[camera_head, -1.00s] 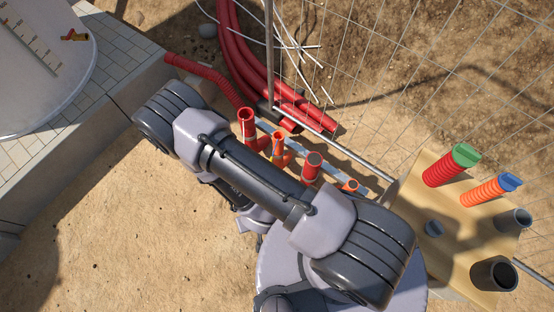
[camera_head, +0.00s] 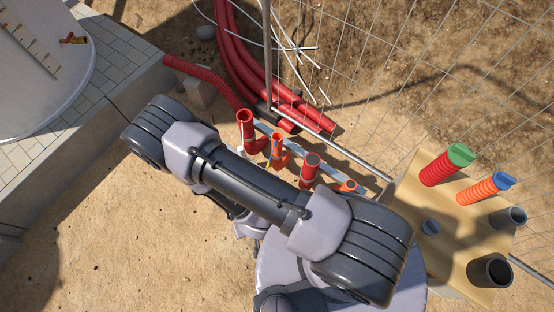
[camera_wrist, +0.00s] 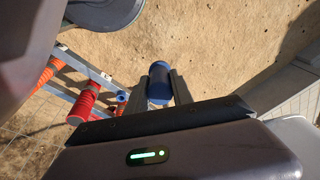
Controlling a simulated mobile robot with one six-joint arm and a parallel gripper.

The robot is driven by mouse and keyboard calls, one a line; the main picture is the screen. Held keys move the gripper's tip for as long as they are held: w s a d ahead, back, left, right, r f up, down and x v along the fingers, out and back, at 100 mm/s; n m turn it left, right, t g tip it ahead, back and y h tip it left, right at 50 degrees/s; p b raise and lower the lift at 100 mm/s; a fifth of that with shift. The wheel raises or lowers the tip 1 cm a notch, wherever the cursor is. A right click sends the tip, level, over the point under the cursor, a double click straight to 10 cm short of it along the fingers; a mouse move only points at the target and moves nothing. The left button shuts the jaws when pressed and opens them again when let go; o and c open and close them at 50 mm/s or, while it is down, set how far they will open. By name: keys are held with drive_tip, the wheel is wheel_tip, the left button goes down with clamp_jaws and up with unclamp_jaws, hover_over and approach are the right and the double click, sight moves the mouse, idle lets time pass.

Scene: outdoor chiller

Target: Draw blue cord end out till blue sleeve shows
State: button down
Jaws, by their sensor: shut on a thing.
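In the wrist view, my gripper (camera_wrist: 160,80) is shut on a dark blue cylindrical piece (camera_wrist: 159,84), which sits between its two fingers over bare sand. I take this piece to be the blue cord end. A small blue piece (camera_wrist: 121,97) shows beside an orange pipe mouth (camera_wrist: 120,108) just left of the fingers. I cannot tell whether it is the sleeve, and no cord is clear between the two. In the head view my arm hides the gripper and the blue end. Orange stubs (camera_head: 279,152) stand there among red ones.
Red pipe stubs (camera_head: 308,168) stand close behind my arm. A wooden board (camera_head: 409,202) on the right carries capped and grey pipe pieces. A wire fence (camera_head: 390,60) and red hoses (camera_head: 240,60) lie behind. Open sand (camera_head: 120,230) is at the left.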

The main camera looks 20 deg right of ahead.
drive_tip(key=w+d+f+b, duration=0.2)
drive_tip(key=w+d, duration=0.3)
drive_tip(key=d, duration=0.3)
drive_tip(key=w+d+f+g+h+b, duration=0.1)
drive_tip(key=w+d+f+b, duration=0.2)
drive_tip(key=d, duration=0.5)
drive_tip(key=w+d+f+b, duration=0.2)
drive_tip(key=w+d+b, duration=0.2)
drive_tip(key=w+d, duration=0.2)
drive_tip(key=d, duration=0.2)
drive_tip(key=shift+w+d+f+g+h, duration=0.3)
drive_tip(key=shift+w+d+f+g, duration=0.05)
drive_tip(key=shift+d+g, duration=0.05)
